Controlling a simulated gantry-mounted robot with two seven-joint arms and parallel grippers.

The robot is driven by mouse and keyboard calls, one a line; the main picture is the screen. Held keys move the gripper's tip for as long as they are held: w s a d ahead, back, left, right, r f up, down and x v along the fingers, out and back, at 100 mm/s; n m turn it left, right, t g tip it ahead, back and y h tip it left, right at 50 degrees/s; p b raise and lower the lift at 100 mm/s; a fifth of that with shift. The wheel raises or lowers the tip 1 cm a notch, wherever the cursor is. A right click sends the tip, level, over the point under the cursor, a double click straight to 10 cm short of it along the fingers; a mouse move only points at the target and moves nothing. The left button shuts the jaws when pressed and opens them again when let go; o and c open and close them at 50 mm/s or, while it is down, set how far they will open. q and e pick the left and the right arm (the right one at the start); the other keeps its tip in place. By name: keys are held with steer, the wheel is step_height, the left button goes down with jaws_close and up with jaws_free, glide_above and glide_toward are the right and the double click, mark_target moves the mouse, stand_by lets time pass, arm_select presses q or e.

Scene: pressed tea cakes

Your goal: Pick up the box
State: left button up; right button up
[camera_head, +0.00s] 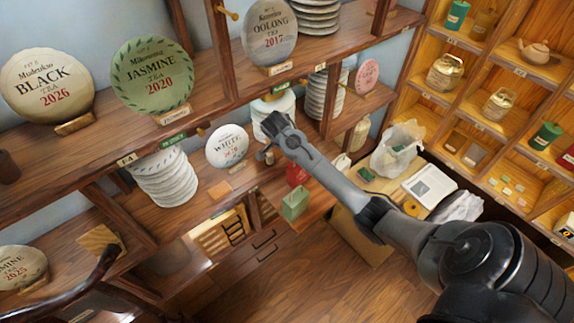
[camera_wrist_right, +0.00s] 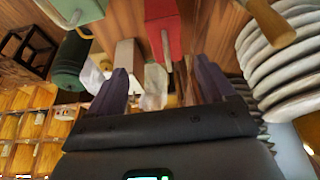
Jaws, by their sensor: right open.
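In the wrist view the green box (camera_wrist_right: 75,10) is at the upper left and the red box (camera_wrist_right: 163,30) at the top middle, beyond the fingers. I cannot tell which box is meant. My left gripper is out of view.
Plates of stacked cakes (camera_wrist_right: 285,45) are close on the wrist view's right. A plastic bag (camera_head: 397,150) and a white tray (camera_head: 430,186) lie right of the arm.

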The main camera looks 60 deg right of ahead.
steer(key=x, duration=0.5)
steer(key=shift+p, duration=0.3)
steer(key=shift+w+d+p+x, duration=0.1)
steer(key=shift+w+p+x, duration=0.05)
steer(key=shift+x, duration=0.65)
steer(key=shift+w+d+p+x, duration=0.1)
steer(key=shift+w+p+x, duration=0.1)
steer(key=shift+x, duration=0.6)
steer(key=shift+w+p+x, duration=0.1)
steer(key=shift+p+x, duration=0.05)
steer(key=shift+x, duration=0.65)
steer(key=shift+d+f, duration=0.15)
steer(key=shift+f, duration=0.3)
steer(key=shift+c, duration=0.3)
steer(key=c, duration=1.4)
steer(key=shift+o, duration=0.2)
steer(key=shift+r, duration=0.1)
step_height(320, 180, up, 10)
steer(key=shift+f+b, duration=0.1)
steer(key=shift+b, duration=0.5)
